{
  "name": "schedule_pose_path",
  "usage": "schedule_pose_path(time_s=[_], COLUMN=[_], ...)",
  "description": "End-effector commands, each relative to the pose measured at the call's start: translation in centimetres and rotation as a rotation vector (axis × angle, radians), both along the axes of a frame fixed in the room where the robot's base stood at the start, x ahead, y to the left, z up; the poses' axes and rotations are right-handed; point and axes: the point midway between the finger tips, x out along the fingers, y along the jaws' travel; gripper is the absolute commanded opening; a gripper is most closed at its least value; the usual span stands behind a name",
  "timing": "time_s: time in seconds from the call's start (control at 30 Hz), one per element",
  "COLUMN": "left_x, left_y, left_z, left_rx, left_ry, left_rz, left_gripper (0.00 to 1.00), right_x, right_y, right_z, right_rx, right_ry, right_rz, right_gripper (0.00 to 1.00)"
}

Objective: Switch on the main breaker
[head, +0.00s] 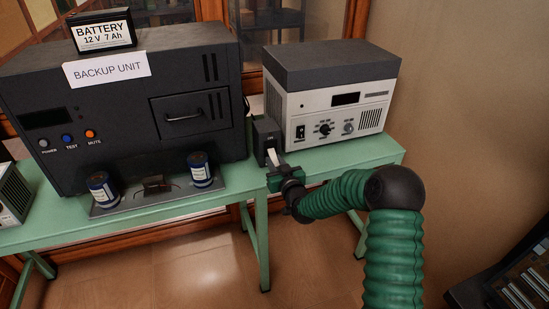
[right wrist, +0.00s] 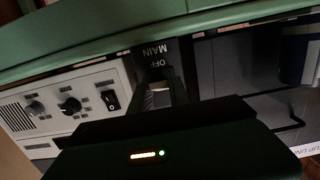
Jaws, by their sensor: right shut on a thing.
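The main breaker is a small dark grey box (head: 266,134) between the black backup unit and the white-and-grey unit. In the right wrist view its face (right wrist: 158,56) carries the letters OFF and MAIN. A pale lever (head: 272,156) sticks out low on its front. My right gripper (head: 275,166) is at the breaker, with its fingers shut on the lever. In the right wrist view the fingers (right wrist: 162,92) close around the pale lever (right wrist: 160,97), which they partly hide. The lever's exact angle is hard to tell. My left gripper is not in view.
The black backup unit (head: 120,110) has a battery (head: 101,30) on top and two dark blue cans (head: 201,169) before it. The white-and-grey unit (head: 335,112) stands close on the right. All rest on a green table (head: 360,157). The floor in front is clear.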

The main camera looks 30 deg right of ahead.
Motion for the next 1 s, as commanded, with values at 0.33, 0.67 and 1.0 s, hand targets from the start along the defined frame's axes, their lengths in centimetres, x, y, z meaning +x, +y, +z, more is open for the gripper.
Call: schedule_pose_path(time_s=[0.33,0.67,1.0], left_x=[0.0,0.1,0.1], left_y=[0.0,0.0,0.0], left_z=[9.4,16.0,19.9], left_rx=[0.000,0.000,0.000], left_ry=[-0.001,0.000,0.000], left_rz=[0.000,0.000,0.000], left_gripper=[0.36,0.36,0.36], right_x=[-0.2,0.0,0.1], right_y=[0.0,-0.1,-0.1], right_z=[3.5,4.9,5.5], right_rx=[0.064,0.135,0.192], right_ry=[0.280,0.577,0.806], right_rz=[-0.002,-0.002,-0.002], right_gripper=[0.00,0.00,0.00])
